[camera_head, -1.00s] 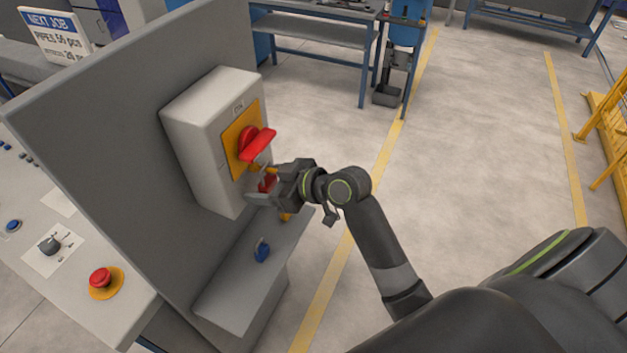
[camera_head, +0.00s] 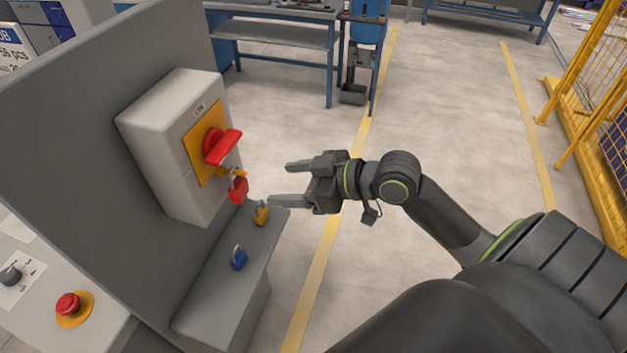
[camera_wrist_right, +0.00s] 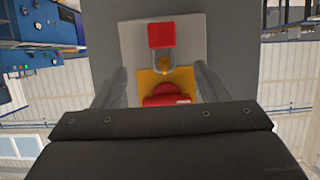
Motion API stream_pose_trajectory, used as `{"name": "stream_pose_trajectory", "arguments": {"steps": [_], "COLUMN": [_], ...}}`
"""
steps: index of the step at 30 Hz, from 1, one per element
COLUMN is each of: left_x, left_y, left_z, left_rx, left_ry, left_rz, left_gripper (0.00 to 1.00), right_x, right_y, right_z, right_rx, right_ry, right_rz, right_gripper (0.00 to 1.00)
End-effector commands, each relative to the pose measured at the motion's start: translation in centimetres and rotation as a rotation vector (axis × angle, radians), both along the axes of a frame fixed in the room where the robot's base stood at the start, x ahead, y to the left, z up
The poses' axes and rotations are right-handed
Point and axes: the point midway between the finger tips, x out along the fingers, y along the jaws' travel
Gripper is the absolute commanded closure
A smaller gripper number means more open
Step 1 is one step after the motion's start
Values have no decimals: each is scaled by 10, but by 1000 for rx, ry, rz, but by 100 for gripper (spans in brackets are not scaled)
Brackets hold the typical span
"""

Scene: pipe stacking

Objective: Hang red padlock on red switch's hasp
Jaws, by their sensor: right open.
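The red padlock (camera_head: 238,190) hangs below the red switch (camera_head: 221,147), at the yellow hasp (camera_head: 236,173) on the grey switch box. In the right wrist view the red padlock (camera_wrist_right: 162,35) shows with its shackle at the hasp (camera_wrist_right: 164,66), beside the red switch handle (camera_wrist_right: 166,95). My right gripper (camera_head: 280,183) is open and empty, to the right of the padlock and apart from it. My left gripper is not in view.
A yellow padlock (camera_head: 261,213) and a blue padlock (camera_head: 239,257) stand on the grey ledge (camera_head: 215,300) below the box. A red emergency button (camera_head: 68,304) is on the panel at lower left.

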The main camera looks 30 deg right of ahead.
Motion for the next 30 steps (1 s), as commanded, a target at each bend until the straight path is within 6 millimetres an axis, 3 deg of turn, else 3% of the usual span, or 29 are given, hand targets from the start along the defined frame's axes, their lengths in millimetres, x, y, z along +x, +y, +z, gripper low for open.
{"name": "stream_pose_trajectory", "arguments": {"steps": [18, 26, 30], "left_x": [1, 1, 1], "left_y": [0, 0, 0], "left_z": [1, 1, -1], "left_rx": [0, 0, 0], "left_ry": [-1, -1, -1], "left_rz": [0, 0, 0], "left_gripper": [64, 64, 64], "right_x": [-32, -33, -21], "right_y": [-25, -26, -38], "right_z": [16, 17, 5], "right_rx": [1, 3, 9], "right_ry": [0, 1, 7], "right_rz": [2, 2, -45], "right_gripper": [33, 33, 33]}}
